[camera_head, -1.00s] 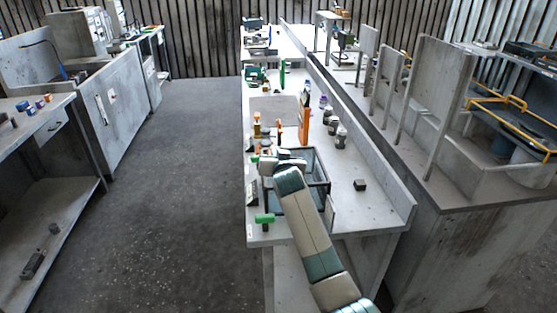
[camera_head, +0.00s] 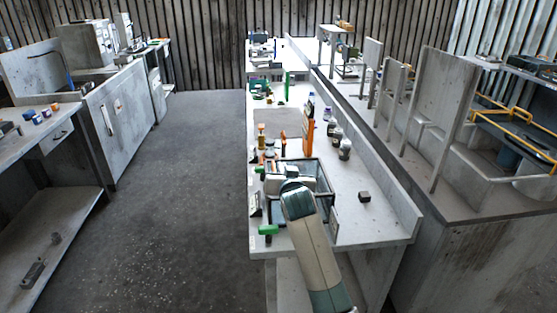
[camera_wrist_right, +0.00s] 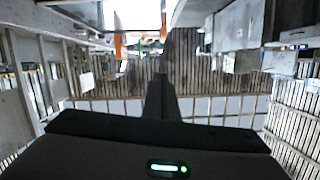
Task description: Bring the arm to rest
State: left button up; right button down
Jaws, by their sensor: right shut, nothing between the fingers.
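My right arm (camera_head: 312,240) comes in from the bottom of the head view and reaches up over the near end of the long workbench (camera_head: 385,228). Its wrist end is over a dark-framed open box (camera_head: 328,178), partly covering it. In the head view the fingertips are hard to make out against the wrist. In the right wrist view my right gripper (camera_wrist_right: 160,85) shows as dark fingers that are shut together with nothing held between them. My left gripper is in neither view.
A green-topped item (camera_head: 268,231) and a small dark block (camera_head: 364,197) are on the near bench. An orange upright item (camera_head: 308,135) and several jars (camera_head: 344,149) stand beyond the box. Open floor (camera_head: 180,210) lies left of the bench.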

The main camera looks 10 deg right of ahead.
jog(key=s+d+f+g, duration=0.3)
jog(key=s+d+f, duration=0.1)
jog(key=s+f, duration=0.75)
jog(key=s+d+f+g, duration=0.3)
jog(key=s+d+f, duration=0.2)
jog(key=s+f, duration=0.7)
jog(key=s+d+f+n+g, duration=0.2)
jog(key=s+g, duration=0.1)
jog(key=s, duration=1.4)
jog(key=s+d+f+n+g, duration=0.1)
jog(key=s+d+f+g, duration=0.15)
jog(key=s, duration=1.45)
notch_tip(320, 180, down, 29)
jog(key=s+g, duration=0.2)
jog(key=s+d+f, duration=0.3)
jog(key=s+f, duration=1.4)
jog(key=shift+s+f+n+g+h, duration=0.3)
jog(key=shift+n+g, duration=0.05)
jog(key=shift+n, duration=0.05)
